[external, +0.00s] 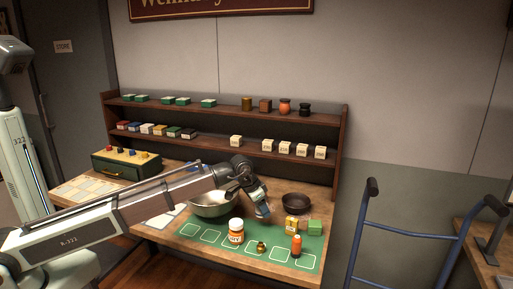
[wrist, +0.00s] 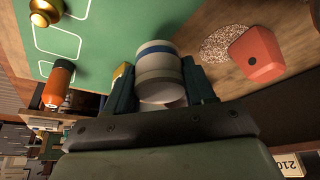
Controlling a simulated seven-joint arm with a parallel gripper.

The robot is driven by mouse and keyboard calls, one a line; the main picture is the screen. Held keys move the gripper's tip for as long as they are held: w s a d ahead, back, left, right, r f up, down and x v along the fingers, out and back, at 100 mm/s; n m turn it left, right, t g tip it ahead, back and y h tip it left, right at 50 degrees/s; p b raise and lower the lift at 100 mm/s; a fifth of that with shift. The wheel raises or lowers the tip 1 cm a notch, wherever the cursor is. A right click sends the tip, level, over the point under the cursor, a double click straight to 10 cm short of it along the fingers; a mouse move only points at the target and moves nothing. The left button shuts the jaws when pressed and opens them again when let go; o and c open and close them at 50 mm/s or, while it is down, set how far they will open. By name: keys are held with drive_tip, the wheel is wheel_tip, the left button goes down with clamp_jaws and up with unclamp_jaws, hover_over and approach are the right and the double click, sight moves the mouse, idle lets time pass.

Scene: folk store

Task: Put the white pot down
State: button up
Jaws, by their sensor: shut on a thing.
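The white pot, with a blue band, is held between the two fingers of my gripper (wrist: 160,92). In the wrist view the white pot (wrist: 158,62) fills the gap between the fingers, and its far end points away from the camera. In the external view my gripper (external: 259,201) points down over the back part of the green mat (external: 205,250), between the metal bowl and the dark bowl. The held pot (external: 263,211) shows there only as a small blue and pale patch. I cannot tell whether it touches the surface below.
A metal bowl (external: 205,211) and dark bowl (external: 296,207) flank my gripper.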

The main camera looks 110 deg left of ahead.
sight(261, 227)
drive_tip(key=shift+f, duration=2.95)
drive_tip(key=o, duration=1.1)
drive_tip(key=shift+f, duration=0.1)
drive_tip(key=v, duration=1.2)
